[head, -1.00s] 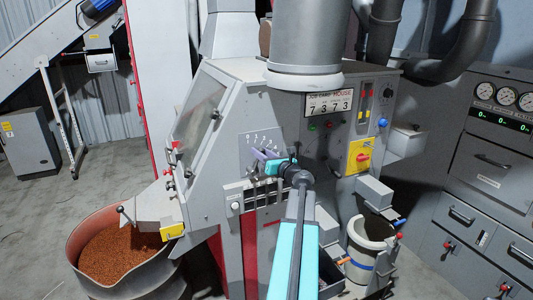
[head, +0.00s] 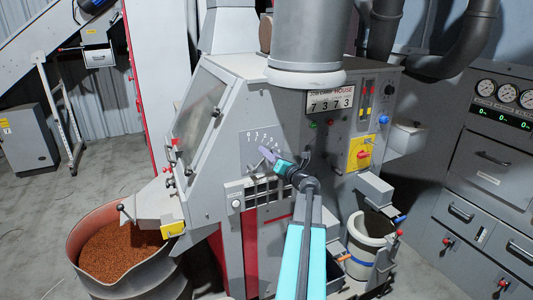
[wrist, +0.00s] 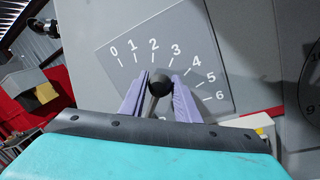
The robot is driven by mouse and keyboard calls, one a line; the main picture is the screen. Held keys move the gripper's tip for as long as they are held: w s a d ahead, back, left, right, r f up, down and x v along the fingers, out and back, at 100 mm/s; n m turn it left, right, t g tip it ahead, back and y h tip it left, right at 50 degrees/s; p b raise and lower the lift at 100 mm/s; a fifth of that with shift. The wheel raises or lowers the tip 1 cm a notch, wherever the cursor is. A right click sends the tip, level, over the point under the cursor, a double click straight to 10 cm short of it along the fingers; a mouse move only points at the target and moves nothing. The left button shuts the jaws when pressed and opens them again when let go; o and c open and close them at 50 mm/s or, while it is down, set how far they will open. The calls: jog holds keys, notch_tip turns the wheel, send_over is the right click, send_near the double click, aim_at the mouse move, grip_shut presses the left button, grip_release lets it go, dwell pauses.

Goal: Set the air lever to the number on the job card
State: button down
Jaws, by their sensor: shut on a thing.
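The air lever (wrist: 160,85) has a round black knob and a short stem, seen in the wrist view in front of a grey dial plate (wrist: 125,60) numbered 0 to 6. The knob lies below the gap between the 2 and 3 marks; its base is hidden behind my wrist. My gripper (wrist: 160,98) has purple fingers shut on the lever, one on each side. In the head view my gripper (head: 266,154) is at the dial on the machine's front.
A yellow panel with a red knob (head: 359,155) sits right of my arm. A slotted grille (head: 262,193) lies below the dial. A drum of copper-coloured granules (head: 88,215) stands at left, and a grey bucket (head: 368,238) at right.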

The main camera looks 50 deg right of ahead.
jog(key=shift+d, duration=0.1)
jog(key=c, duration=1.4)
grip_release()
jog(key=shift+f, duration=0.15)
jog(key=shift+o, duration=0.2)
jog(key=shift+s, duration=0.1)
jog(key=b+v, duration=0.3)
jog(key=v, duration=1)
jog(key=shift+s+b, duration=0.3)
jog(key=shift+b, duration=0.1)
